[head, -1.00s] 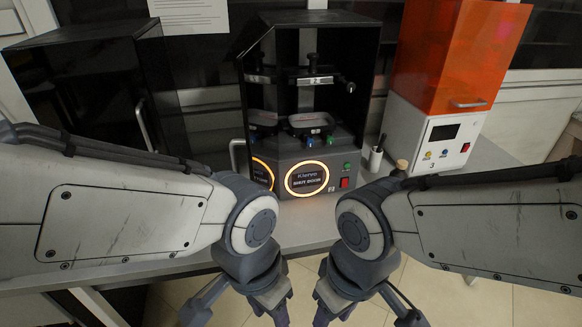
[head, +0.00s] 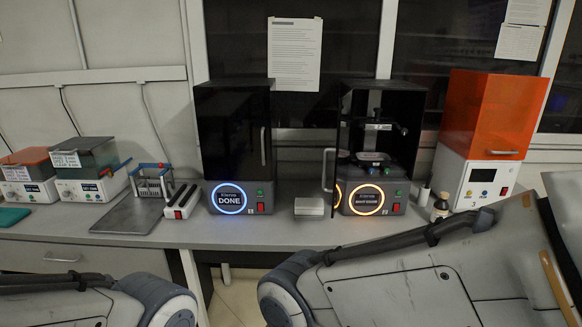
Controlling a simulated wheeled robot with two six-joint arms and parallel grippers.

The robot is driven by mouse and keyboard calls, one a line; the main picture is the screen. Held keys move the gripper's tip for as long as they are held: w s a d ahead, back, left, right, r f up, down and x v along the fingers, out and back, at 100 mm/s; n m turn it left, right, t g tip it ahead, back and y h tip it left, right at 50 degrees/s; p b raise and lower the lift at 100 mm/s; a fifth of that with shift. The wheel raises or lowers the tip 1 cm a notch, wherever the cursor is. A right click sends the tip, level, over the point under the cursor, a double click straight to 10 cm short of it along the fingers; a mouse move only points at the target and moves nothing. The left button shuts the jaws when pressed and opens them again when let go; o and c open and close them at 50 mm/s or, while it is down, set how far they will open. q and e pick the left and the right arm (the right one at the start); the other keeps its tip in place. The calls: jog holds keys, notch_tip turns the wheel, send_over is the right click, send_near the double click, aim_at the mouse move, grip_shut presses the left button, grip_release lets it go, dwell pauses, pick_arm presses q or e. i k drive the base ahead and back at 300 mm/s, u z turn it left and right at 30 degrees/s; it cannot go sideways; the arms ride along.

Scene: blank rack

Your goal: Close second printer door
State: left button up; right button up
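Two dark printers stand side by side on the grey bench. The left printer (head: 232,130) has its dark front door shut, and its blue ring display reads DONE. The right printer (head: 388,195) has an orange ring display with text too small to read surely. Its dark door (head: 334,178) stands open, swung out on the left side towards me, with a vertical handle. Inside it I see a plate mount and a tray. My two arms cross the bottom of the head view, below and in front of the bench. Both grippers are out of view.
An orange-hooded machine (head: 483,145) stands to the right, with a small bottle (head: 440,208) beside it. A white block (head: 309,207) lies between the printers, close to the open door.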

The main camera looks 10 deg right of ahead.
aim_at(347, 103)
jog(key=u, duration=0.6)
jog(key=i, duration=1.25)
jog(key=z, duration=0.8)
jog(key=i, duration=0.6)
jog(key=z, duration=1)
jog(key=i, duration=0.25)
jog(key=z, duration=0.2)
jog(key=k, duration=0.45)
jog(key=u, duration=0.6)
jog(key=k, duration=0.85)
jog(key=z, duration=0.8)
jog(key=i, duration=0.5)
